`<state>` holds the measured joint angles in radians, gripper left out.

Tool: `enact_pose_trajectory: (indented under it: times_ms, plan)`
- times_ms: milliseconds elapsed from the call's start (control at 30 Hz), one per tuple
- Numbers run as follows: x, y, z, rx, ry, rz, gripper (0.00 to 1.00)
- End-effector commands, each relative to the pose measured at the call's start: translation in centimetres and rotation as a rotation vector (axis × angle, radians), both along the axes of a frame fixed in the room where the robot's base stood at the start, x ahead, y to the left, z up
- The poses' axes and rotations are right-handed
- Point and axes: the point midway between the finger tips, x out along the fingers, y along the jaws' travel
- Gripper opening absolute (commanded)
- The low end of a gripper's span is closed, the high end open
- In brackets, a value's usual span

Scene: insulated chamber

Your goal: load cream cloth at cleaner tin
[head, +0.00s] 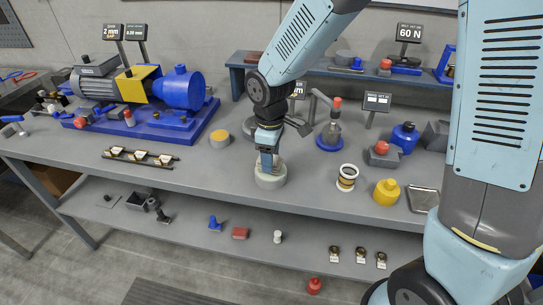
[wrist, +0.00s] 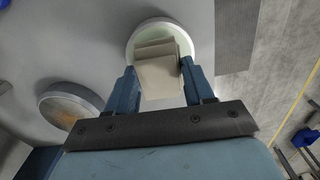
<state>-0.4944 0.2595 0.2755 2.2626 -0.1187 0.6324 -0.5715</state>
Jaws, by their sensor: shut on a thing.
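My gripper (head: 269,160) points down over the workbench and is shut on the cream cloth, a folded pad that shows between the two blue fingers in the wrist view (wrist: 160,76). The cloth is over a round pale tin (head: 270,181), whose rim also shows in the wrist view (wrist: 134,40). The cloth covers most of the tin's inside, and I cannot tell whether it touches the contents. A second round tin with a yellow-brown top (head: 220,138) stands to the left, also in the wrist view (wrist: 70,106). No label shows which tin holds cleaner.
A blue and yellow pump (head: 150,88) stands on a blue base at left. A rack of small parts (head: 140,158) lies in front. The bench front between is clear.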

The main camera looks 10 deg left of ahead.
Motion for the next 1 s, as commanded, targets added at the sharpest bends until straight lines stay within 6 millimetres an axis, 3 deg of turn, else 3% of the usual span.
enact_pose_trajectory:
  times_ms: [1000]
  plan:
    - [-0.04, 0.07, -0.88, -0.001, 0.0, 0.001, 0.28]
